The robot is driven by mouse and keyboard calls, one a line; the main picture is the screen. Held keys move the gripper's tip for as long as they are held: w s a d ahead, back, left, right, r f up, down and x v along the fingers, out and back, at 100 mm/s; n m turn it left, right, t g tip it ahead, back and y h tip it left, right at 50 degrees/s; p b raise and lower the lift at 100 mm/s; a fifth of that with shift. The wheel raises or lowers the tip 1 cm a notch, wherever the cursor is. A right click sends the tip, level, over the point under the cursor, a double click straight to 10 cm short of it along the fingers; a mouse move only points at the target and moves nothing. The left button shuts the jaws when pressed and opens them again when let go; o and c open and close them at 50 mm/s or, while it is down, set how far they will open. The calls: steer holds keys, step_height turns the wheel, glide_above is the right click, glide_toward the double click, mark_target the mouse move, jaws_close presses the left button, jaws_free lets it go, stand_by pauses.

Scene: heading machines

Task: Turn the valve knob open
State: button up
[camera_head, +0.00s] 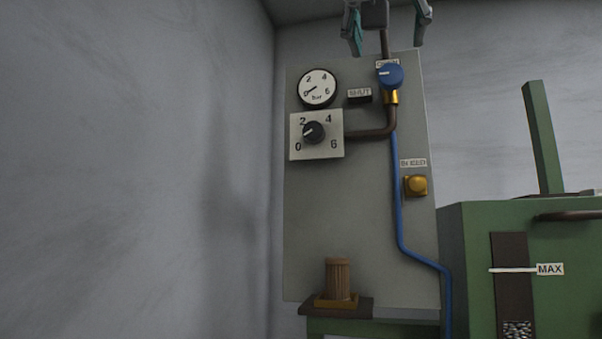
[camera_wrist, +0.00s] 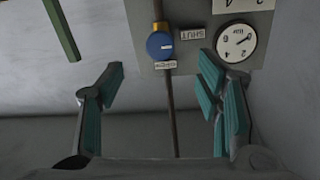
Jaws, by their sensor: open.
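The blue valve knob (camera_head: 390,76) sits on a brass fitting (camera_head: 391,97) near the top right of the grey panel. Its white mark points left, to the side of the SHUT label (camera_head: 359,93); the OPEN label (camera_head: 387,64) is just above the knob. My gripper (camera_head: 388,46) is open and empty at the top of the head view, its fingers spread above the knob. In the upside-down wrist view the knob (camera_wrist: 160,45) shows between and beyond the fingertips (camera_wrist: 160,72), not touching them.
A pressure gauge (camera_head: 317,88) reads near 0, above a black regulator dial (camera_head: 313,132). A brown pipe (camera_head: 370,135) and blue hose (camera_head: 398,200) run on the panel (camera_head: 350,220). A yellow button (camera_head: 416,185) is below right. A green machine (camera_head: 470,260) stands right.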

mark_target(390, 74)
steer(key=p+x, duration=0.1)
steer(key=x, duration=0.3)
steer(key=p+x, duration=0.1)
steer(key=x, duration=0.4)
steer(key=p+x, duration=0.1)
steer(key=x, duration=0.4)
steer(key=shift+r, duration=0.4)
steer(key=shift+c, duration=0.3)
steer(key=c, duration=1.1)
